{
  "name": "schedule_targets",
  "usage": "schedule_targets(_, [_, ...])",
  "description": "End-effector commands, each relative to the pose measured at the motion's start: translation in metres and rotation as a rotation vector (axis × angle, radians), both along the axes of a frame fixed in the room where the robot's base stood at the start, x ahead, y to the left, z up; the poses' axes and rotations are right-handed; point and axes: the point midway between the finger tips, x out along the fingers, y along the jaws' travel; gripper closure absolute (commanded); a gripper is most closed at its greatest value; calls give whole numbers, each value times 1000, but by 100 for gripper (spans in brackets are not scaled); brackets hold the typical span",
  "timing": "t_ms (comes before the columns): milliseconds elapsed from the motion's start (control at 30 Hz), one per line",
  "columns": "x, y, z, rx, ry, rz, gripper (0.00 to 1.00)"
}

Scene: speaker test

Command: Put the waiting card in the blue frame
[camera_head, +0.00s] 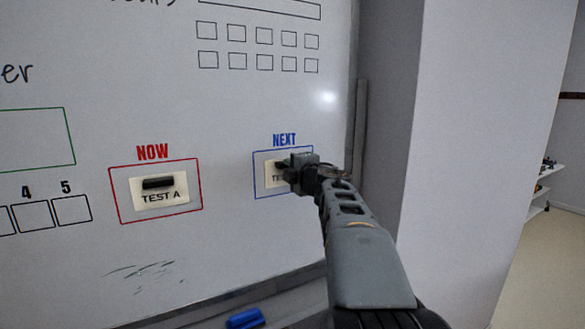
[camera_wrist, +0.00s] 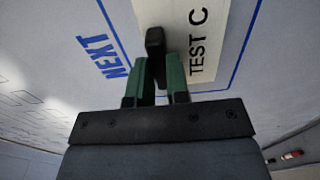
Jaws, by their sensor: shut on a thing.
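A white card reading TEST C (camera_wrist: 203,45) shows in the wrist view, with a black handle (camera_wrist: 155,42) on its face. My gripper (camera_wrist: 158,72) is shut on that handle, its green fingers on either side. The card lies within the lines of the blue frame (camera_wrist: 240,62) marked NEXT. In the head view the card (camera_head: 271,181) is partly hidden behind my gripper (camera_head: 290,172), inside the blue frame (camera_head: 254,175). I cannot tell whether the card lies flat against the board.
The whiteboard (camera_head: 80,240) has a red frame (camera_head: 112,193) marked NOW, holding a TEST A card (camera_head: 177,197). A blue object (camera_head: 245,318) sits on the ledge below. A pale wall corner (camera_head: 470,110) stands right of the board.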

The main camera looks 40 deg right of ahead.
Motion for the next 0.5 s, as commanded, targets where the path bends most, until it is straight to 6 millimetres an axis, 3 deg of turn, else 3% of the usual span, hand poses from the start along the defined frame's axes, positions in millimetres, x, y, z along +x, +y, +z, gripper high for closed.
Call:
schedule_targets(167, [0, 0, 0, 0, 0, 0, 100])
schedule_targets(200, [0, 0, 0, 0, 0, 0, 80])
schedule_targets(500, [0, 0, 0, 0, 0, 0, 54])
